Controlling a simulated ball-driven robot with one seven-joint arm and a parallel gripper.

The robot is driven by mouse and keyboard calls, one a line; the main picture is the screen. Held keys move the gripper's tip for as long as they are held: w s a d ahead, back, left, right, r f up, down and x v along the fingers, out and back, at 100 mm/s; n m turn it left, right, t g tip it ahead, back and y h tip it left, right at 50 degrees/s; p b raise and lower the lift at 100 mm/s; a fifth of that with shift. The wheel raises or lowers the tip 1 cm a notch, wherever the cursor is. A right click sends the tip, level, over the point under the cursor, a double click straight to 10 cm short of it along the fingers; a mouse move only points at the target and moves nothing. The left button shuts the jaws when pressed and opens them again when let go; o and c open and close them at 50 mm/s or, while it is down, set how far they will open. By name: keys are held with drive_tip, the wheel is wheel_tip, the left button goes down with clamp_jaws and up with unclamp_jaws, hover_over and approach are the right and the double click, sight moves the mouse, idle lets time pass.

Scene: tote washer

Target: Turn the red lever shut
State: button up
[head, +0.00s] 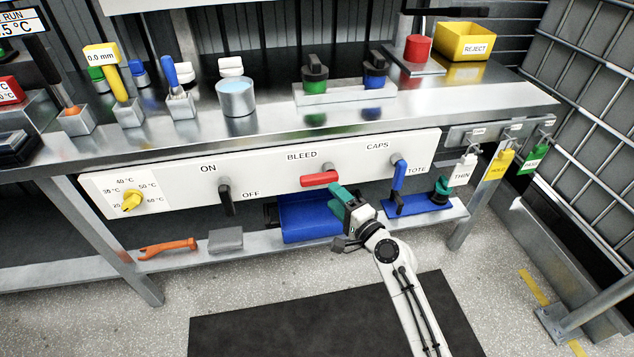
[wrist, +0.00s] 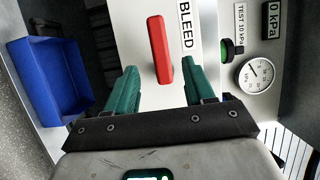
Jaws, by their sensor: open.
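The red lever (head: 318,180) is on the white panel under the BLEED label, its handle lying roughly level in the head view. My gripper (head: 342,194), with green fingers, is just below and to the right of it, in front of the panel. In the wrist view the red lever (wrist: 159,48) stands upright in the picture, its lower end in the gap between my two open fingers (wrist: 158,77). I see no contact; how deep the lever sits between the fingers I cannot tell.
A black lever (head: 226,200) and a blue lever (head: 398,177) flank it on the panel (head: 265,172). A blue bin (head: 305,222) is below, also in the wrist view (wrist: 45,80). A gauge (wrist: 254,77) and green knob (wrist: 229,51) are right in the wrist view.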

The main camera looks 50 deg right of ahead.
sight(319, 182)
drive_tip(key=x, duration=0.9)
drive_tip(key=shift+a, duration=0.1)
drive_tip(key=shift+s, duration=0.1)
clamp_jaws()
